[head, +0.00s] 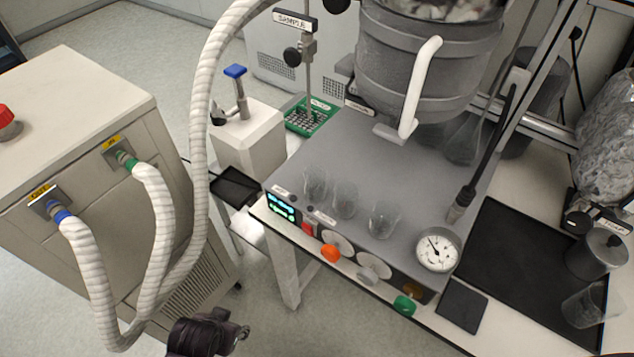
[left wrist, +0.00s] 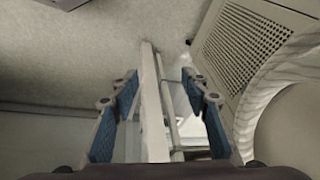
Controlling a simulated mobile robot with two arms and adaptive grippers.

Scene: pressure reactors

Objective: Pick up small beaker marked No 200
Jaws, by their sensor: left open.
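Three small clear glass beakers stand in a row near the front edge of the grey top of the reactor unit in the head view: a left one (head: 315,184), a middle one (head: 345,200) and a right one (head: 383,220). No number is readable on any of them. My left gripper (left wrist: 160,112) is open in the left wrist view, its blue-padded fingers apart with nothing held. Beyond them are a pale table leg and floor. A dark part of my left arm (head: 203,336) shows at the bottom of the head view, low and away from the beakers. My right gripper is not in view.
A larger glass beaker (head: 584,304) and a metal pot (head: 597,254) stand at the right by a black mat (head: 510,262). A big grey vessel (head: 430,65) stands behind the beakers. A pale cabinet (head: 75,130) with white hoses (head: 200,120) is at left.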

